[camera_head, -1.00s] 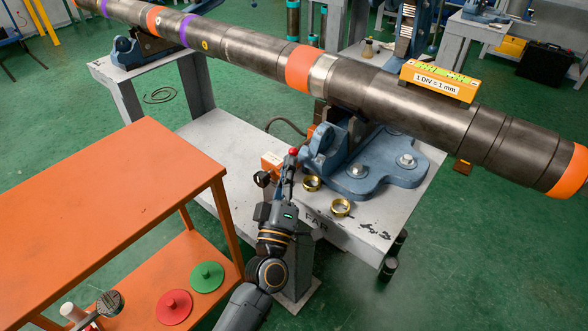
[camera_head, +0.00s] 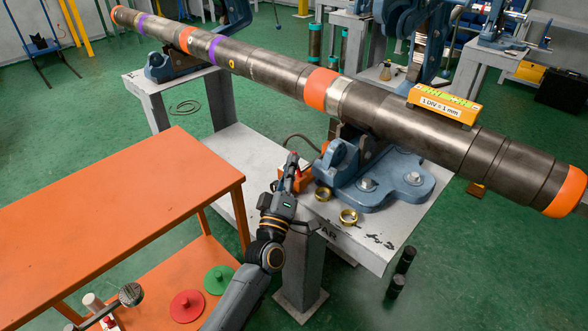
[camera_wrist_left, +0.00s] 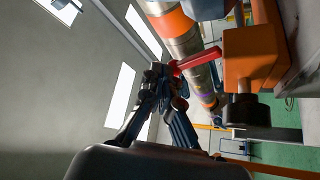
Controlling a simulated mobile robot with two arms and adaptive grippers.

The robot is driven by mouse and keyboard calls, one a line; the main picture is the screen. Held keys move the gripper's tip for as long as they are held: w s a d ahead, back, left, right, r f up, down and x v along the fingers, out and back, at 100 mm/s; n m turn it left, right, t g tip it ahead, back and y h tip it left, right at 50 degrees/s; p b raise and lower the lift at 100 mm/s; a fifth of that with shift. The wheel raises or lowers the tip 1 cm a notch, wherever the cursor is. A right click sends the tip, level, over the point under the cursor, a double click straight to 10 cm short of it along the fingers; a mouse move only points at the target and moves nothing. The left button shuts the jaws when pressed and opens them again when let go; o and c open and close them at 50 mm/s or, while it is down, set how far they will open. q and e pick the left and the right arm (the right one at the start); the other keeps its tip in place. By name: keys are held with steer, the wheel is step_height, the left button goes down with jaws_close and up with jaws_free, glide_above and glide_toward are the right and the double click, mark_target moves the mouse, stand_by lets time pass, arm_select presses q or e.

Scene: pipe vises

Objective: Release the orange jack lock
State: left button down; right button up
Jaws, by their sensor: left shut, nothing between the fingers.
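The orange jack lock (camera_head: 302,182) is an orange block low beside the blue pipe vise (camera_head: 352,185), partly hidden behind my left gripper (camera_head: 292,163). In the left wrist view, the orange block (camera_wrist_left: 255,55) is at the right, with a black knob (camera_wrist_left: 243,110) below it. A red lever (camera_wrist_left: 197,60) reaches left from the block to the gripper. The left gripper's dark fingers (camera_wrist_left: 165,78) are shut and empty, close to the lever's end. Whether they touch it I cannot tell. My right gripper is not in view.
A long pipe (camera_head: 400,125) rests above the vise and carries a yellow level (camera_head: 445,104). An orange table (camera_head: 110,200) is at the left.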

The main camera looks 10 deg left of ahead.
arm_select(q)
steer(key=v, duration=1.2)
stand_by(0.3)
